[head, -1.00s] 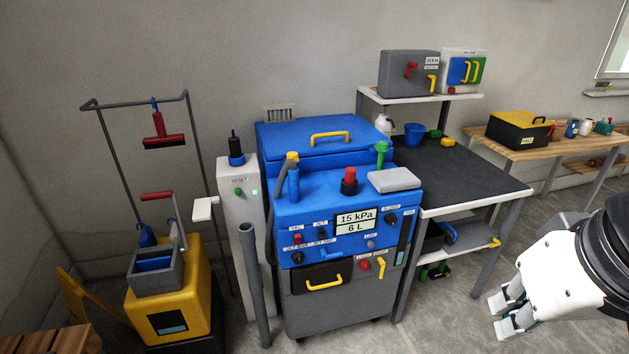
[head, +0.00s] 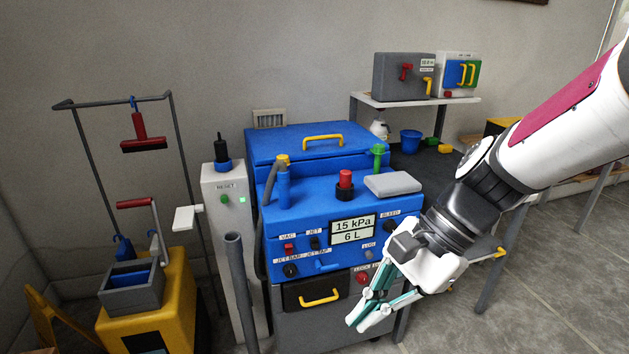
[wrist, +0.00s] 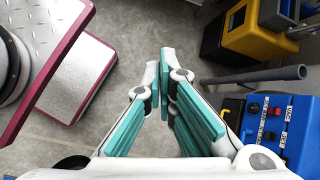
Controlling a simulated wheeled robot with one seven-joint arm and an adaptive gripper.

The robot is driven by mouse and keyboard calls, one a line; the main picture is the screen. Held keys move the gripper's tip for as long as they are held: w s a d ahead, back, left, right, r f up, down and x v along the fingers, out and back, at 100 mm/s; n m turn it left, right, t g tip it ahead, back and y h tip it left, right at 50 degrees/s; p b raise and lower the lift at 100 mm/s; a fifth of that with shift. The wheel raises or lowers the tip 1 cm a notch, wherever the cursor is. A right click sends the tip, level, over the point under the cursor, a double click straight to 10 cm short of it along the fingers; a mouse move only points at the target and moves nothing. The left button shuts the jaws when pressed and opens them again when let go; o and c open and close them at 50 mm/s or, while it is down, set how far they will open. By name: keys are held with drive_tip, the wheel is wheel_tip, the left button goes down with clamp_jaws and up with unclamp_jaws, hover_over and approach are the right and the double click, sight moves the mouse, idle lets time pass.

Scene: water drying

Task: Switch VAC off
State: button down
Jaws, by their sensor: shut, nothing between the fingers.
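The VAC switch (head: 289,249) is a small red switch under the VAC label, at the left of the blue machine's front panel (head: 335,262). Its on or off position is too small to tell. The panel's display (head: 353,229) reads 15 kPa and 6 L. My gripper (head: 358,318) is shut and empty, to the right of and below the switch, and clear of it. My arm hides the panel's right end. The wrist view shows the fingers (wrist: 168,75) close together, with the blue panel (wrist: 299,128) at the right edge.
The black JET switch (head: 314,243) is just right of VAC, and a black knob (head: 291,270) is below. A grey upright pipe (head: 241,290) stands left of the machine, beside a RESET column (head: 228,240). A yellow mop bucket (head: 165,310) is farther left.

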sight(289, 249)
drive_tip(key=w+a+f+m+t+y+b, duration=0.1)
drive_tip(key=w+f+m+t+y+b, duration=0.4)
drive_tip(key=w+f+m, duration=0.8)
drive_tip(key=w+a+f+m+t+y+b, duration=0.2)
drive_tip(key=w+f+m+t+y+b, duration=0.3)
drive_tip(key=w+f+m, duration=0.8)
drive_tip(key=w+m+b, duration=0.1)
drive_tip(key=m+b, duration=0.1)
drive_tip(key=shift+w+a+m+y, duration=0.25)
drive_tip(key=shift+w+m+y, duration=0.05)
drive_tip(key=shift+w+y, duration=0.1)
drive_tip(key=shift+w+d+r+b+x, duration=0.15)
drive_tip(key=shift+w+b+x, duration=0.45)
drive_tip(key=shift+x, duration=1.55)
drive_tip(key=shift+w+d+b+x, duration=0.3)
drive_tip(key=shift+b+x, duration=0.45)
drive_tip(key=shift+x, duration=1.35)
drive_tip(key=shift+w+d+r+b+x, duration=0.15)
drive_tip(key=shift+w+b+x, duration=0.45)
drive_tip(key=shift+x, duration=1.55)
drive_tip(key=shift+s, duration=0.1)
